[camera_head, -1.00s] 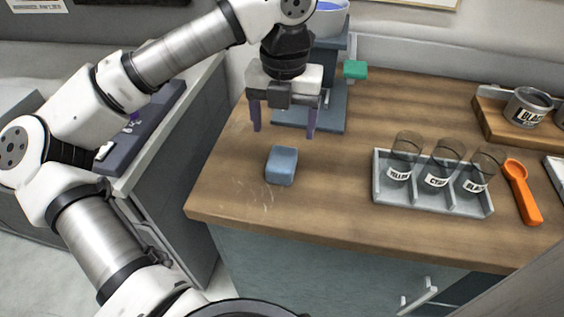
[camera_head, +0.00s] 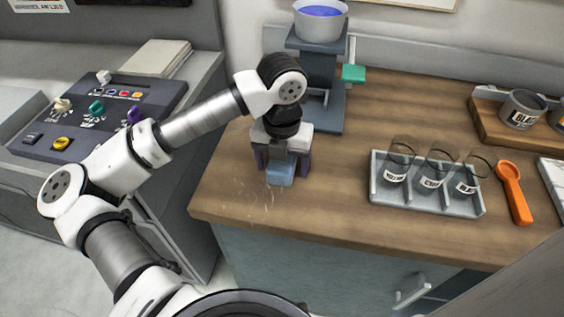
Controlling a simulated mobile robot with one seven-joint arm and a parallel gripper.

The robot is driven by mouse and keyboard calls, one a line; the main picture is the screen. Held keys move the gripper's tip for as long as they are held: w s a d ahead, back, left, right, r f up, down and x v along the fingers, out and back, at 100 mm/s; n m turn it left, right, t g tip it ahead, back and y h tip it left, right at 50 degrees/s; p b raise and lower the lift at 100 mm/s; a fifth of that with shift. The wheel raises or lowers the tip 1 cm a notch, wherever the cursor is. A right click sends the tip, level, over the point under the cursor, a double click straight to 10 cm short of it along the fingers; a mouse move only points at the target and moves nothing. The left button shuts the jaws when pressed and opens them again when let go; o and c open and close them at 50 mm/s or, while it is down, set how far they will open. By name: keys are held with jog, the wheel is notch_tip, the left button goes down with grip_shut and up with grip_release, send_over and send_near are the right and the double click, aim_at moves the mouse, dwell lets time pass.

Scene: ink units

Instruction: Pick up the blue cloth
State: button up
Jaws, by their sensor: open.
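The blue cloth (camera_head: 281,174) is a small folded block on the wooden counter, near its front left corner. My gripper (camera_head: 282,166) is lowered over it, pointing down, with its purple fingers on either side of the cloth. The jaws are open. The gripper body hides the back part of the cloth. I cannot tell whether the fingers touch it.
A grey rack (camera_head: 425,205) with three labelled glasses stands to the right, beside an orange scoop (camera_head: 513,192). A blue-grey stand (camera_head: 318,70) with a bowl (camera_head: 320,20) is behind my gripper. A control panel (camera_head: 90,118) is at the left.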

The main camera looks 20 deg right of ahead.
jog(key=shift+c, duration=0.3)
jog(key=c, duration=1)
jog(key=shift+o, duration=0.2)
notch_tip(320, 180, up, 20)
jog(key=b, duration=0.3)
